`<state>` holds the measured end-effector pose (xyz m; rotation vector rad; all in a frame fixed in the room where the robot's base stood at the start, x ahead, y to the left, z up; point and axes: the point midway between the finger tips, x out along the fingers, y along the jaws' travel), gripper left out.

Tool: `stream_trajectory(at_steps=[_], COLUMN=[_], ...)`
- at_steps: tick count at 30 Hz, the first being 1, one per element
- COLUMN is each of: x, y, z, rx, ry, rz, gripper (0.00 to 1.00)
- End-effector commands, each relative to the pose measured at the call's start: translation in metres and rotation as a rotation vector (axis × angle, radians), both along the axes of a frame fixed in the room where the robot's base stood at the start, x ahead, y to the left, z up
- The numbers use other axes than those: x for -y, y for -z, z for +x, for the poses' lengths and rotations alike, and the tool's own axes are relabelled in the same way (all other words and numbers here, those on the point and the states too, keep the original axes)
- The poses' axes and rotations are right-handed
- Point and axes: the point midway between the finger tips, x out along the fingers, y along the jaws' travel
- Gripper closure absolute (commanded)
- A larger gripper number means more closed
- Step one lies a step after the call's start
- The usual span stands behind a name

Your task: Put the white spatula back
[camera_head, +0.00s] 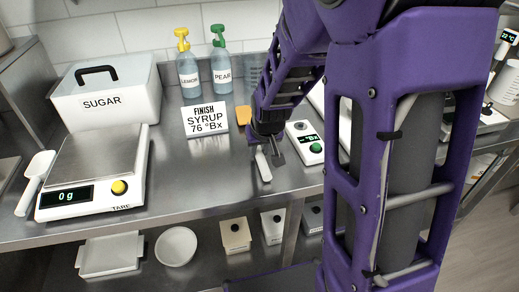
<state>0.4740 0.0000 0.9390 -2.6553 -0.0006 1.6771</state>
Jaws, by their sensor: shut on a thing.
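My gripper (269,146) points down over the steel counter, right of the syrup sign, and is shut on a slim white piece. This piece looks like the white spatula (263,166); its lower end hangs close to the counter's front part. I cannot tell whether it touches the counter. Its upper part is hidden by the gripper. My arm hides much of the counter to the right, and no holder for the spatula can be made out.
The "FINISH SYRUP 76 °Bx" sign (205,119), two pump bottles (188,70), a scale (95,160), a white scoop (30,195) and a sugar bin (105,103) are left. Bare counter lies between scale and gripper.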

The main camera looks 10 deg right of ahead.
Motion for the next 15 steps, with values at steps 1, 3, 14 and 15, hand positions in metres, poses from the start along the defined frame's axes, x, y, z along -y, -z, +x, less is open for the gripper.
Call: stream_trajectory(at_steps=[1, 3, 14, 15], x=[0.0000, 0.0000, 0.0000, 0.0000], y=[0.0021, 0.0035, 0.0062, 0.0062], z=[0.0000, 0.0001, 0.0000, 0.0000], rx=[0.000, 0.000, 0.000, 0.000], ry=[0.000, 0.000, 0.000, 0.000], rz=[0.000, 0.000, 0.000, 0.000], gripper=[1.00, 1.00, 0.44, 0.37])
